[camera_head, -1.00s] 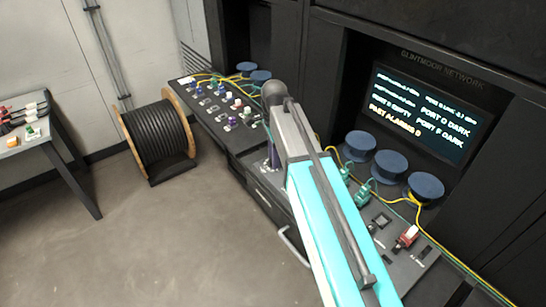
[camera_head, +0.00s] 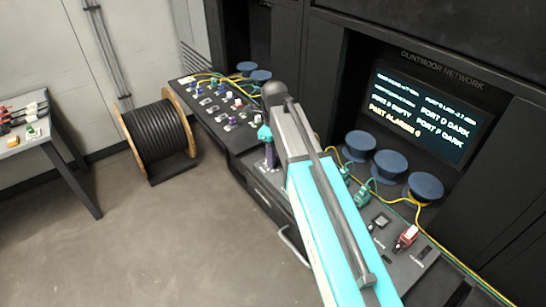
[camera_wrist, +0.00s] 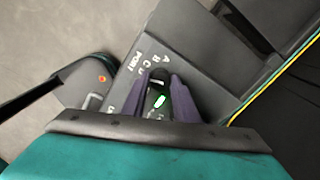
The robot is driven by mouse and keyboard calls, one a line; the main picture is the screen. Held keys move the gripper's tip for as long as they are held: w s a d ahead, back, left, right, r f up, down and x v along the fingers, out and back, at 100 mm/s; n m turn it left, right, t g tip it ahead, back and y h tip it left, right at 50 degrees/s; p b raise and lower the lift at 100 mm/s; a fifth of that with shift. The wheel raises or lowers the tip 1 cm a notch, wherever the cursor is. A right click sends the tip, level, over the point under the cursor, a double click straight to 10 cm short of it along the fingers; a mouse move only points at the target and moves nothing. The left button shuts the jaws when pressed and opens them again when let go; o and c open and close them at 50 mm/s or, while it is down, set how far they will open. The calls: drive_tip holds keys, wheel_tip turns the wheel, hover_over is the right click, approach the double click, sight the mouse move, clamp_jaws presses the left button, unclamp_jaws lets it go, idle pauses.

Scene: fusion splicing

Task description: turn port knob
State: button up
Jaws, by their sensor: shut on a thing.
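The port knob (camera_wrist: 160,75) is a small dark knob on the grey panel in the wrist view. White letters and the word PORT (camera_wrist: 129,60) are printed on the panel beside it. My gripper (camera_wrist: 159,88) has its two purple fingers on either side of the knob, shut on it. A small green-and-white mark shows between the fingers. In the head view my gripper (camera_head: 270,155) points down at the bench edge, and my arm hides the knob.
A lit screen (camera_head: 424,117) stands at the back right with port readings. Several small plugs sit on the left bench section. A cable reel (camera_head: 158,142) stands on open floor.

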drive_tip(key=shift+s+d+f+m, duration=0.1)
drive_tip(key=shift+s+m, duration=0.1)
drive_tip(key=shift+m, duration=0.1)
drive_tip(key=o, duration=1.1)
drive_tip(key=shift+w+r, duration=0.15)
drive_tip(key=shift+r, duration=0.1)
drive_tip(key=shift+r+b, duration=0.3)
drive_tip(key=shift+r, duration=0.5)
drive_tip(key=shift+r+b, duration=1.4)
drive_tip(key=shift+r, duration=4.55)
